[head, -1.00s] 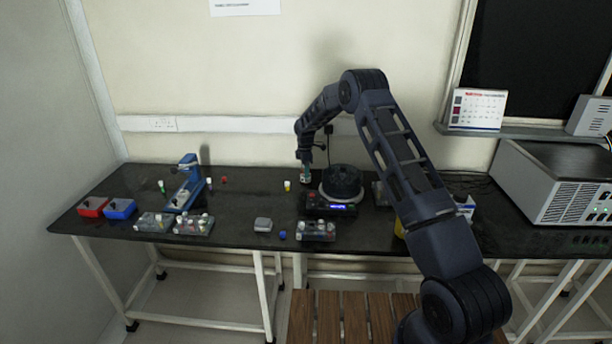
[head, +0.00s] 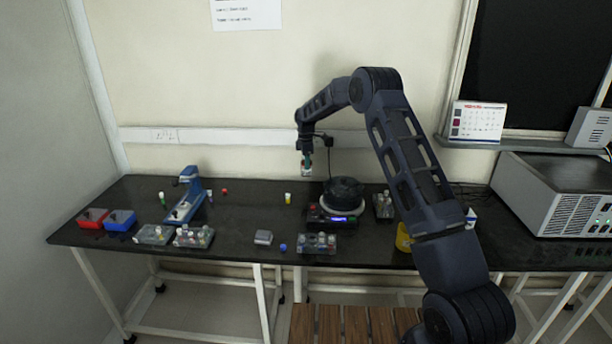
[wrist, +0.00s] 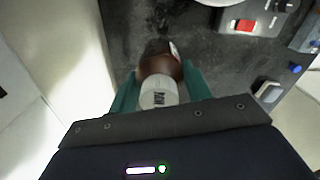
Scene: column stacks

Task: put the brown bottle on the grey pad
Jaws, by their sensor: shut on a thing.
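My gripper (head: 306,172) is shut on the brown bottle (wrist: 160,58), held by its pale cap (wrist: 158,93) between the green fingers. The bottle hangs above the bench, left of and above the round dark device; in the head view it is small and partly hidden by the fingers. A small grey block, seemingly the grey pad (head: 263,237), lies on the bench lower left of my gripper. It also seems to show in the wrist view (wrist: 268,92), at the right. Nothing is seen on top of it.
A tube rack (head: 317,244) and a blue cap (head: 283,248) lie near the pad. A small yellow-and-white vial (head: 288,198) stands behind it. More racks, a blue instrument (head: 187,195) and red and blue boxes stand left.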

